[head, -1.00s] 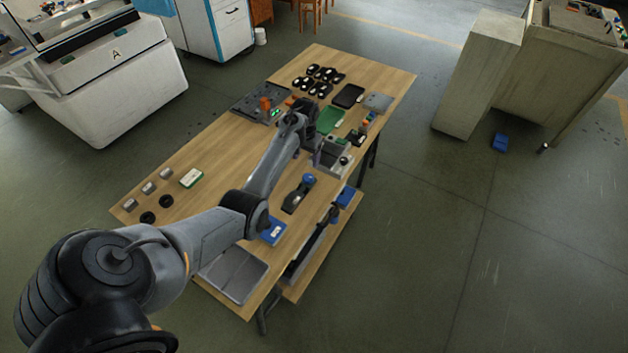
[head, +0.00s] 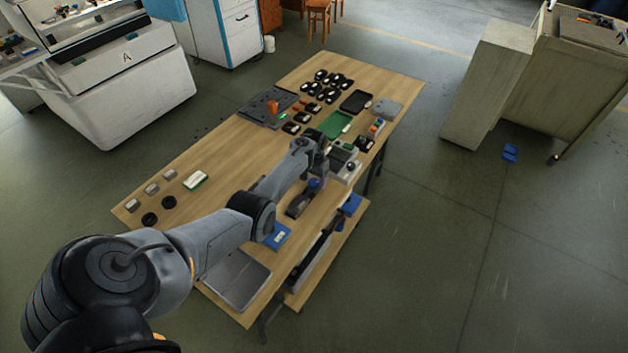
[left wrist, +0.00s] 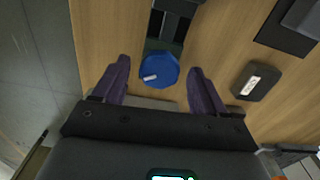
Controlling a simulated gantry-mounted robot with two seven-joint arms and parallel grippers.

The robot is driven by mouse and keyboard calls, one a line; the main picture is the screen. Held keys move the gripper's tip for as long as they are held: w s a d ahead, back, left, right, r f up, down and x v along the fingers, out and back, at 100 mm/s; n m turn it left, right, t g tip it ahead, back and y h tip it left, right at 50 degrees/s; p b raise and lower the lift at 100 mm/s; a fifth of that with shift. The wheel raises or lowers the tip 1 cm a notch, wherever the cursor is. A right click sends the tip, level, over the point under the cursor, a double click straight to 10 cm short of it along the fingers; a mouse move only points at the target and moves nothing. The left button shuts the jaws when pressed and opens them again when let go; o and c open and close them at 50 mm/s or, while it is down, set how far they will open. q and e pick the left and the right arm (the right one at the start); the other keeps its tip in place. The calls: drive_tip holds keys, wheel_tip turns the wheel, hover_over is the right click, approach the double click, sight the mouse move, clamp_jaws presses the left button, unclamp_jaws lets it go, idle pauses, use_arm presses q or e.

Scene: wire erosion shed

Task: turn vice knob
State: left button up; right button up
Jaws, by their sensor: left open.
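The vice (head: 298,204) is a dark, narrow body on the wooden table, with a round blue knob (head: 314,184) at its far end. In the left wrist view the blue knob (left wrist: 159,70) shows from above, with a small white mark near its left edge. My left gripper (left wrist: 158,68) is open, with one purple finger on each side of the knob and a visible gap to both. I cannot tell its height above the knob. In the head view my left gripper (head: 320,172) is small and partly hidden by its own wrist. My right gripper is not in view.
A grey boxy fixture (head: 343,165) stands just beyond the gripper. A blue box (head: 277,236) and a grey flat plate (head: 236,279) lie nearer on the table. A black block (left wrist: 256,81) lies right of the knob. The table's left middle is mostly clear.

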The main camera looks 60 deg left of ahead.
use_arm(q)
drive_tip(key=shift+c, duration=0.3)
drive_tip(key=c, duration=1)
